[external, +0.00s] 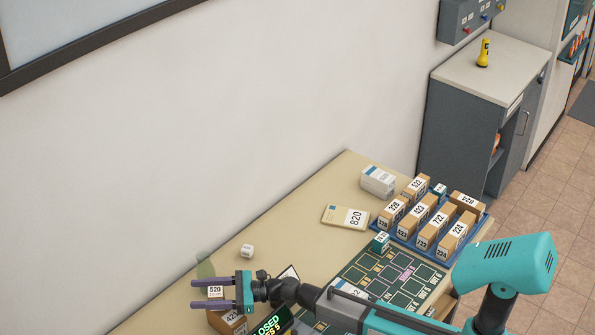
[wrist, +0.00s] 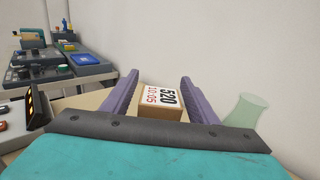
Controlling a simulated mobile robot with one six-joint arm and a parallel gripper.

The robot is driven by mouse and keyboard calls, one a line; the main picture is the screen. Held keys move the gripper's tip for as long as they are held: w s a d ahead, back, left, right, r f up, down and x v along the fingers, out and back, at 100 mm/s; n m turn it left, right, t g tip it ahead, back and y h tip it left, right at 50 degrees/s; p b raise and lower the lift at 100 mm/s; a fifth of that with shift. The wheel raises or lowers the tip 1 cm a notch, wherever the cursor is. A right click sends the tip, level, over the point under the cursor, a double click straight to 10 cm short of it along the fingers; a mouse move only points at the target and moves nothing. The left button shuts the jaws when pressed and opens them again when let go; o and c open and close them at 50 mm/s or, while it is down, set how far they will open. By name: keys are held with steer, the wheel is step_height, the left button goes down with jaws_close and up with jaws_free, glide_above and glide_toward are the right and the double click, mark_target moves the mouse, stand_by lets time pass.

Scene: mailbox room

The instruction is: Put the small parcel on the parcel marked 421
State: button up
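My gripper (external: 197,294) is low over the left end of the table, its two purple fingers spread apart. A brown parcel labelled 520 (wrist: 160,103) shows between the fingers in the wrist view, with room beside it; contact is not visible. Its white label shows between the fingers in the external view (external: 215,291). A brown parcel whose label starts with 42 (external: 232,320) is just below the gripper, partly hidden; its last digit is unclear. A small white parcel (external: 247,251) lies on the table behind the gripper, its label too small to read.
A blue tray (external: 397,237) of numbered parcels stands at the right, beside a dark marked mat (external: 420,290). A flat parcel 820 (external: 345,216) lies farther back. A translucent green object (wrist: 246,109) is right of the fingers. A lit sign (external: 272,324) stands near the arm.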

mark_target(213, 291)
steer(key=shift+r, duration=0.1)
steer(key=shift+d, duration=1)
steer(key=shift+d+r, duration=0.15)
steer(key=shift+r, duration=1.05)
steer(key=shift+d+r, duration=0.2)
steer(key=shift+r, duration=0.95)
steer(key=shift+d+r, duration=0.15)
steer(key=shift+r, duration=1.05)
